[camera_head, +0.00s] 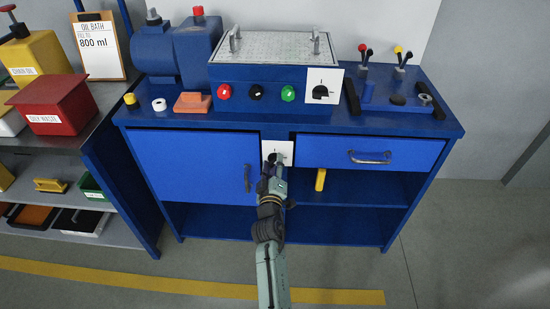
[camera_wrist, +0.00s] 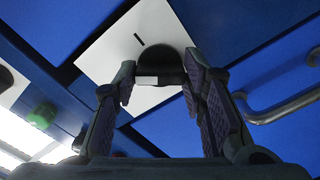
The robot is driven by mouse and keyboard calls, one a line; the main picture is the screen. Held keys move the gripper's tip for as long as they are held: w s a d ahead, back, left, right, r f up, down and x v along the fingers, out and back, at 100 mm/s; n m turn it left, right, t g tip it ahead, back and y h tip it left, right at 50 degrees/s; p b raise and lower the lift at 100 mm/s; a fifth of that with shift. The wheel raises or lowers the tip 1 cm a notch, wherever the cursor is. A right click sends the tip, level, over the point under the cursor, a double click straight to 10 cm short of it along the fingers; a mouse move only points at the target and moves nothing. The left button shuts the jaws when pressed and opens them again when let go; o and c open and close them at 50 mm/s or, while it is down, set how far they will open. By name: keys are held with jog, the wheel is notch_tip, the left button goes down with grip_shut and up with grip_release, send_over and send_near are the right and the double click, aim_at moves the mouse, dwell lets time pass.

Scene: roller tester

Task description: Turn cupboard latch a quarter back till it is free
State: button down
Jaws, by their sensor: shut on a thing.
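The cupboard latch is a dark knob on a white plate (camera_head: 284,147) at the front of the blue bench, between the cupboard door and the drawer. In the wrist view the black latch knob (camera_wrist: 162,64) sits between my fingers, with a pale mark on its lower edge and a black line on the plate above it. My gripper (camera_head: 273,164) reaches up to the plate from below. In the wrist view my gripper (camera_wrist: 160,90) is shut on the knob. In the head view my fingers hide much of the latch. The cupboard door (camera_head: 205,165) is closed.
The door handle (camera_head: 247,178) is just left of my arm. The drawer with its bar handle (camera_head: 370,158) is right of the latch. A yellow-handled thing (camera_head: 320,180) is on the shelf below. A shelf unit with bins stands left. The floor in front is clear.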

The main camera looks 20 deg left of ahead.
jog(key=shift+n, duration=0.7)
jog(key=n+p, duration=0.1)
jog(key=n, duration=0.1)
jog(key=shift+r+n+p, duration=0.1)
jog(key=shift+n+p, duration=0.2)
jog(key=shift+p, duration=0.1)
jog(key=c, duration=1.4)
grip_release()
jog(key=shift+n, duration=0.4)
jog(key=shift+c, duration=0.2)
jog(key=o, duration=0.8)
jog(key=shift+c, duration=0.2)
jog(key=v, duration=0.6)
jog(key=shift+b, duration=0.3)
